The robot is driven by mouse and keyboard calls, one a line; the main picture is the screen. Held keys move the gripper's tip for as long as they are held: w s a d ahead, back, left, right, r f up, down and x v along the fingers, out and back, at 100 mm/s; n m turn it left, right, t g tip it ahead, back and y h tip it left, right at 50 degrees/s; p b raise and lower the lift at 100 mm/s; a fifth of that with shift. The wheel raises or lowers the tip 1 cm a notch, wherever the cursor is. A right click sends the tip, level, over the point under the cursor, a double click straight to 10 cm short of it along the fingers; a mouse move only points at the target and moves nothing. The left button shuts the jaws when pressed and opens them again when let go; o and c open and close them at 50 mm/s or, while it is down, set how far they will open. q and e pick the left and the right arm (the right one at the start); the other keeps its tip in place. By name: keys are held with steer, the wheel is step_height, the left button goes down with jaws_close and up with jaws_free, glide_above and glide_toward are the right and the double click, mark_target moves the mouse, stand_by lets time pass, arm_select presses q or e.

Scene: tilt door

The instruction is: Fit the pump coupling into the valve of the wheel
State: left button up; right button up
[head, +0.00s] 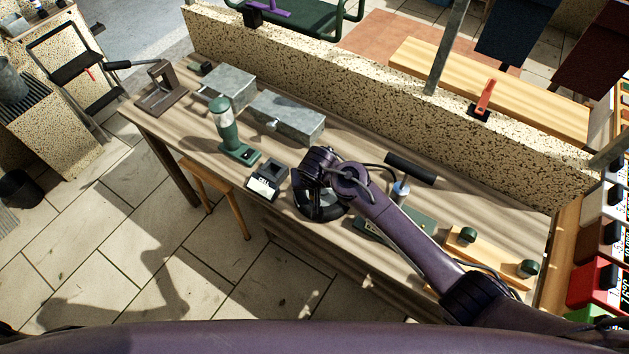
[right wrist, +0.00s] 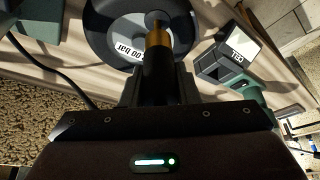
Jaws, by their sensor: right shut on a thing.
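The wheel (head: 325,212) is dark and lies on the workbench, partly hidden under my right arm in the head view. The right wrist view shows its dark disc (right wrist: 103,25) with a white label ending in "bar". My right gripper (right wrist: 160,88) is shut on the black pump coupling (right wrist: 157,72), whose brass end points at the wheel's middle. The brass end overlaps a round grey part there; I cannot tell whether it touches or sits in the valve. The pump (head: 410,168), with a black T-handle, stands right of the wheel. My left gripper is not in view.
A small device with a display (head: 267,178) lies left of the wheel, near a green lamp-like tool (head: 228,130). Two grey metal boxes (head: 287,118) stand behind. A wooden strip with green knobs (head: 490,253) lies right. A speckled wall (head: 370,105) bounds the bench's back.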

steer(key=shift+f+b, duration=1)
steer(key=shift+f, duration=0.65)
steer(key=o, duration=1)
steer(key=shift+o, duration=0.2)
steer(key=b+v, duration=0.1)
steer(key=v, duration=0.7)
steer(key=shift+f, duration=0.15)
